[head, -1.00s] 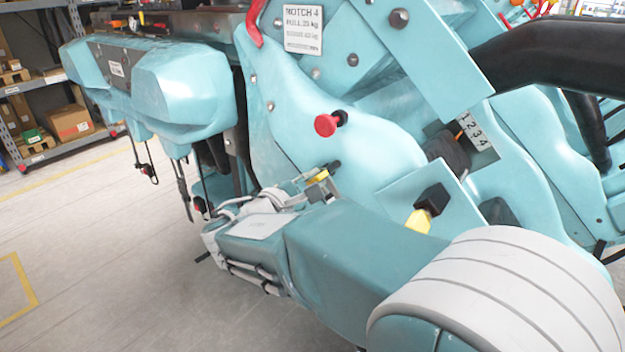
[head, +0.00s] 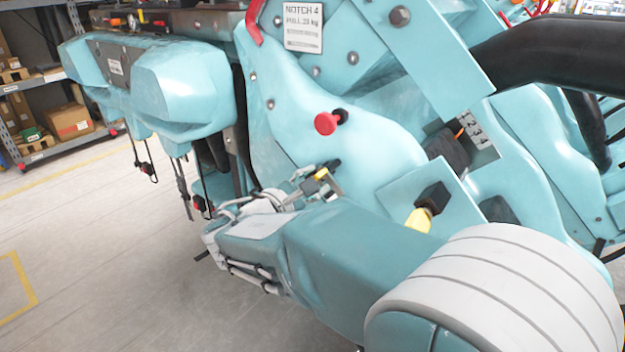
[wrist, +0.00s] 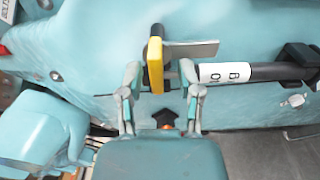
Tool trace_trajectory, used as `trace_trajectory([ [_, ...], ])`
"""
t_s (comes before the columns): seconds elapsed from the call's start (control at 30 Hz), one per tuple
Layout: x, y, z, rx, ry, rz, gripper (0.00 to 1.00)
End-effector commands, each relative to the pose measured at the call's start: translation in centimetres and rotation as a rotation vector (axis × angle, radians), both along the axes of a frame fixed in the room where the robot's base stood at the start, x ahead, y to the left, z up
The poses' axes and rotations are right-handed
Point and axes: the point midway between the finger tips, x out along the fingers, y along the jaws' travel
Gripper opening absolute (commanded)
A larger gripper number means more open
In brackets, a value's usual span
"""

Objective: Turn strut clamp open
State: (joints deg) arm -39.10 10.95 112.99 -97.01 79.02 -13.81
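The strut clamp shows as a yellow lever (wrist: 155,66) with a dark end and a flat grey plate, at the end of a black strut (wrist: 262,72) with a white label. The yellow lever also shows small in the head view (head: 321,174), against the teal machine. My gripper (wrist: 160,70) is open. Its two fingers stand on either side of the yellow lever, with a visible gap on each side. I cannot tell how deep the lever sits between them. In the head view, my gripper (head: 304,183) is at the clamp and partly hides it.
A red knob (head: 326,123) sticks out of the teal panel above the clamp. A second yellow lever (head: 418,220) with a black block is to the right, behind my arm. A notch sign (head: 303,25) is above. Shelves with boxes (head: 70,122) stand left; the floor there is clear.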

Motion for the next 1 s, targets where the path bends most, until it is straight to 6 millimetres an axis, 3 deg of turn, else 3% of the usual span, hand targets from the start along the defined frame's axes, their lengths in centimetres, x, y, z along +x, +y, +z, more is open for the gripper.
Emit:
trace_trajectory([
  [0.37, -0.5, 0.4, 0.3, 0.002, -0.008, 0.001, 0.49],
  [0.8, -7.2, 5.8, 0.2, 0.0, -0.005, 0.004, 0.49],
  [1.0, -9.0, 7.3, 0.1, 0.0, -0.004, 0.002, 0.49],
])
